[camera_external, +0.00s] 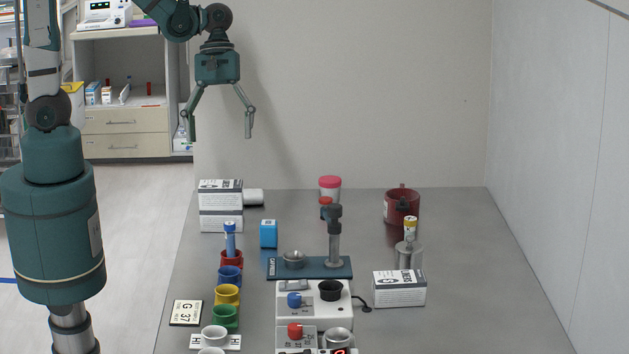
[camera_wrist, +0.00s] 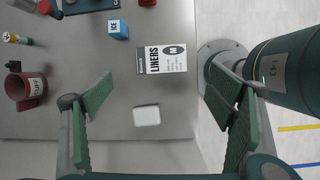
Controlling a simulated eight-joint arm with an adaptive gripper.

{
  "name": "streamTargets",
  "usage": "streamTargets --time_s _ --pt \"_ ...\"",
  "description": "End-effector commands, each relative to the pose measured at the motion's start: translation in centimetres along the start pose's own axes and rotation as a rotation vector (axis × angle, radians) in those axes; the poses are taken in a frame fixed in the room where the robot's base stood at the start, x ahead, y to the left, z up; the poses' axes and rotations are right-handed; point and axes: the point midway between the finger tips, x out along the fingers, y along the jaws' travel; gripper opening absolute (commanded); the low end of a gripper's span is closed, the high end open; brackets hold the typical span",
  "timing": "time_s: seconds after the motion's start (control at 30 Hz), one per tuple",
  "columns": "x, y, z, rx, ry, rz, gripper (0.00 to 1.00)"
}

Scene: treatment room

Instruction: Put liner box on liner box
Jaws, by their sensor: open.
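A white liner box with grey print (camera_external: 221,222) stands at the back left of the table in the external view. It looks tall, like two boxes stacked, but I cannot tell for certain. From above, in the wrist view, its "LINERS" face (camera_wrist: 162,59) shows. Another liner box (camera_external: 399,292) lies at the table's right side in the external view, well apart from the first; it is not seen in the wrist view. My gripper (camera_external: 220,135) is open and empty, high above the table's back left. In the wrist view its fingers (camera_wrist: 160,95) are spread wide.
A blue box (camera_external: 269,234) and a white object (camera_external: 254,197) are near the left liner box. Coloured cups (camera_external: 228,295), a post stand (camera_external: 335,240) and white devices (camera_external: 315,300) fill the middle. A metal cylinder (camera_external: 408,257) and red mug (camera_external: 402,208) are behind the right box. The far right is clear.

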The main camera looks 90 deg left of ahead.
Motion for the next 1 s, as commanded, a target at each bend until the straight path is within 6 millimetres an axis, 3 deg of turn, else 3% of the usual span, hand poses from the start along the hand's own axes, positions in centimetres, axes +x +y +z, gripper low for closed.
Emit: streamTargets --time_s 1.0 --pt "-8.3 -3.2 3.2 0.956 0.416 0.169 0.81"
